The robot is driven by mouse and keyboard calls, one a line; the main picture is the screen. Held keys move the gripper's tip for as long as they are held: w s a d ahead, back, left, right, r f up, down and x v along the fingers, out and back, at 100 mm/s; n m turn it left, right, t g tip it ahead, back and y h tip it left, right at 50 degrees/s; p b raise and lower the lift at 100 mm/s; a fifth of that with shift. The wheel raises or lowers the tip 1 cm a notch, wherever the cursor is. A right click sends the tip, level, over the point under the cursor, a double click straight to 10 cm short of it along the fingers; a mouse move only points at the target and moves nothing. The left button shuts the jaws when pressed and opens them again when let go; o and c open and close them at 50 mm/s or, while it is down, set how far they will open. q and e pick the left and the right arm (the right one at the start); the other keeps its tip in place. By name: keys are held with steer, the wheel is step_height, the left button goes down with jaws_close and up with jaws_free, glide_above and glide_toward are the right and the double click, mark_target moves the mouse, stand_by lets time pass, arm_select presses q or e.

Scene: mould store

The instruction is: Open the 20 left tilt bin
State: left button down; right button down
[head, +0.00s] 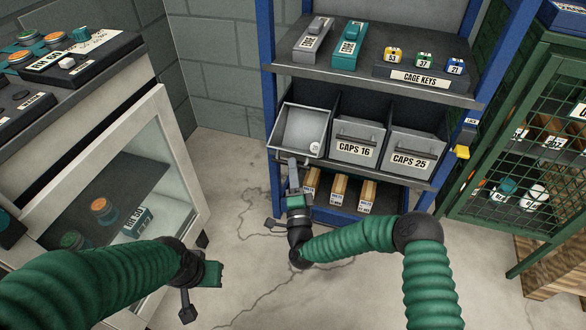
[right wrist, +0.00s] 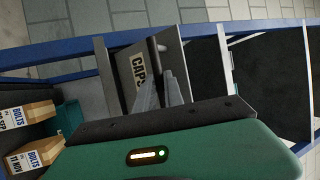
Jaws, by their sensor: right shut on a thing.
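The left tilt bin (head: 303,130) in the head view is tipped forward and open, showing its pale interior. A small round white thing (head: 315,147) lies in its lower right corner. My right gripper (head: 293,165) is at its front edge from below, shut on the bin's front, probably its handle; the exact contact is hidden. In the right wrist view the fingers (right wrist: 160,90) are close together against the grey bin front, whose label (right wrist: 138,68) reads CAPS, its number covered. My left gripper (head: 211,274) is low at the left, away from the bins; its fingers cannot be made out.
Beside it the CAPS 16 bin (head: 357,140) and CAPS 25 bin (head: 413,150) stand closed. Below are boxes (head: 339,192), above a shelf (head: 350,65) with cage keys. A white glass-doored cabinet (head: 130,185) stands left, a green mesh cage (head: 510,140) right. The floor between is clear.

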steer(key=shift+w+d+f, duration=0.1)
steer(key=shift+d+f, duration=0.1)
steer(key=c, duration=1.9)
jaws_free()
steer(key=o, duration=0.4)
steer(key=shift+w+f, duration=0.15)
steer(key=shift+o, duration=0.2)
steer(key=shift+a, duration=0.1)
steer(key=p+v, duration=0.6)
steer(key=v, duration=1.1)
steer(key=shift+p, duration=0.4)
